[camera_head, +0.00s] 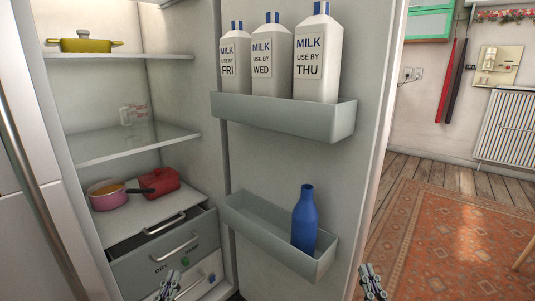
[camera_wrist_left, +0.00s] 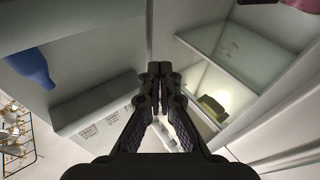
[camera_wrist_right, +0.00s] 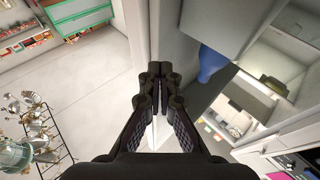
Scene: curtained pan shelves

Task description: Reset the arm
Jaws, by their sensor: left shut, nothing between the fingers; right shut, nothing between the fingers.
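My left gripper (camera_head: 168,285) is at the bottom of the head view, in front of the fridge drawers. It is shut and empty, and its closed fingers also show in the left wrist view (camera_wrist_left: 160,75). My right gripper (camera_head: 373,282) is at the bottom right of the head view, beside the open fridge door's edge. It is shut and empty, and its closed fingers show in the right wrist view (camera_wrist_right: 153,75). Neither gripper visibly touches anything.
The open door holds several milk bottles (camera_head: 317,60) in its upper bin (camera_head: 285,116) and a blue bottle (camera_head: 305,220) in its lower bin (camera_head: 262,225). Shelves hold a yellow pot (camera_head: 84,46), a pink pan (camera_head: 108,198) and a red dish (camera_head: 160,181). Drawers (camera_head: 165,258) sit below. Floor at right is clear.

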